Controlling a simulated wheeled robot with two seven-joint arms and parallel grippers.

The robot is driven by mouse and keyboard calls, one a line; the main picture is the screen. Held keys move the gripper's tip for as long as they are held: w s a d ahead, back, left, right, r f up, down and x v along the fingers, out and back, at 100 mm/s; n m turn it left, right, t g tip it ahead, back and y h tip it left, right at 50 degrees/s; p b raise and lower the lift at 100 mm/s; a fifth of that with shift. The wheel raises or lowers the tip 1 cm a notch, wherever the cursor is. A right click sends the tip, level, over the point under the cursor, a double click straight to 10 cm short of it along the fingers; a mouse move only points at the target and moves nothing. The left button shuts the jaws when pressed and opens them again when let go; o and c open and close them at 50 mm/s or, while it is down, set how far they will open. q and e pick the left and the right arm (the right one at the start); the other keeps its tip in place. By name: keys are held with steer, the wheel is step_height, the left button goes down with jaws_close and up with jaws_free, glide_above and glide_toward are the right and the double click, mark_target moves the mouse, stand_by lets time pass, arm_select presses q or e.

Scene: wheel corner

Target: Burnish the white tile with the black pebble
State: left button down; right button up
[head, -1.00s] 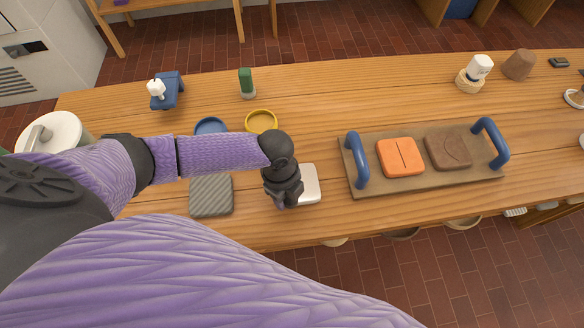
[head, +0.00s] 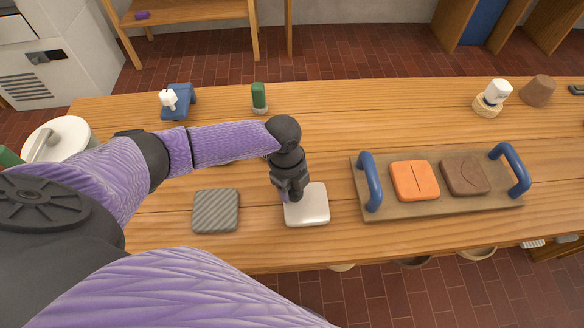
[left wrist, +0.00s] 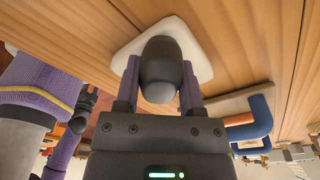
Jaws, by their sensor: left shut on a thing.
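The white tile (head: 312,214) lies flat on the wooden bench, left of the tray. My left gripper (head: 291,196) points down over its back left part. In the left wrist view my left gripper (left wrist: 160,88) is shut on the black pebble (left wrist: 161,68), a smooth dark lump between the two fingers. The white tile (left wrist: 128,58) lies just beyond the pebble there. I cannot tell if pebble and tile touch. The pebble is hidden by the gripper in the head view. My right gripper is not in view.
A ribbed grey tile (head: 216,211) lies left of the white tile. On the right, a brown tray (head: 440,205) with blue handles holds an orange tile (head: 414,181) and a brown tile (head: 465,176). A green-topped item (head: 259,98) stands behind. The bench front is clear.

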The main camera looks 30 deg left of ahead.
arm_select(q)
steer(key=shift+w+a+f+b, duration=0.25)
steer(key=shift+w+a+b, duration=0.15)
steer(key=shift+w+b, duration=0.2)
steer(key=shift+w+a, duration=0.25)
steer(key=shift+w, duration=0.1)
steer(key=shift+r, duration=0.15)
steer(key=shift+r, duration=0.1)
step_height(320, 180, up, 6)
steer(key=p, duration=0.6)
steer(key=shift+r, duration=0.1)
steer(key=shift+f, duration=0.2)
